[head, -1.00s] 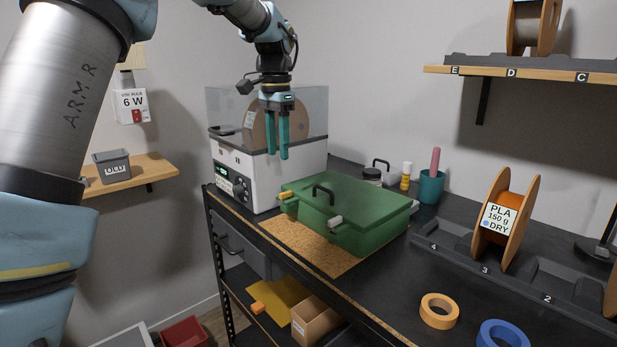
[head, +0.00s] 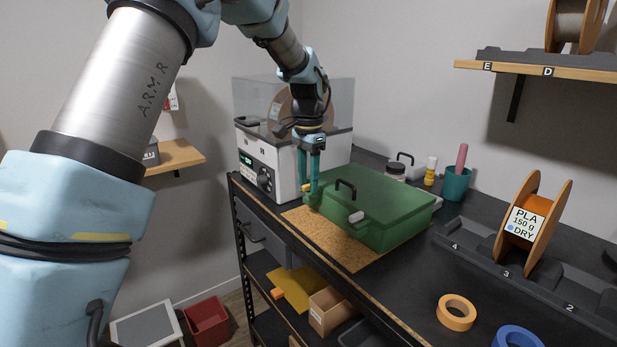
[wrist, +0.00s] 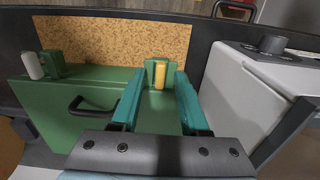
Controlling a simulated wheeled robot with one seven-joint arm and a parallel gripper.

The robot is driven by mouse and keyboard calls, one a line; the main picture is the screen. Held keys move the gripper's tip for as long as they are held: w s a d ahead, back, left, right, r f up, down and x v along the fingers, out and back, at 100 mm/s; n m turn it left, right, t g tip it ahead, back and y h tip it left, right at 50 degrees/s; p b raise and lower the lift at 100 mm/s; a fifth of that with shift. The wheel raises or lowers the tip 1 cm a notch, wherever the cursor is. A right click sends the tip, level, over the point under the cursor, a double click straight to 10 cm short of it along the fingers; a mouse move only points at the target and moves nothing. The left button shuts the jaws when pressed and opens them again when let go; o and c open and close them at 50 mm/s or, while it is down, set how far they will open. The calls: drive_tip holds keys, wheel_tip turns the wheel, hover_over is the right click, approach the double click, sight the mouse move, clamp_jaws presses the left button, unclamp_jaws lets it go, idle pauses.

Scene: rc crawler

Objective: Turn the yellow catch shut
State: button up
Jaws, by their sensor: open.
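The green case (head: 385,205) lies with its lid down on a cork mat on the bench. It has a black handle on the lid. The yellow catch (wrist: 160,76) is at the case's front edge, in the wrist view between my gripper's teal fingertips. In the head view my gripper (head: 309,190) points down at the case's left front corner and mostly hides the yellow catch. My gripper (wrist: 157,85) is open, one finger on each side of the catch; contact is not clear. A second, white-grey catch (head: 356,217) is on the case's front, also seen in the wrist view (wrist: 33,65).
A white dryer box (head: 265,160) with a clear cover and a spool stands close beside the case. The cork mat (head: 340,250) is bare in front. Tape rings (head: 456,312) and a spool rack (head: 480,258) are to the right.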

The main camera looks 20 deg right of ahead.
clamp_jaws()
idle(0.3)
idle(0.3)
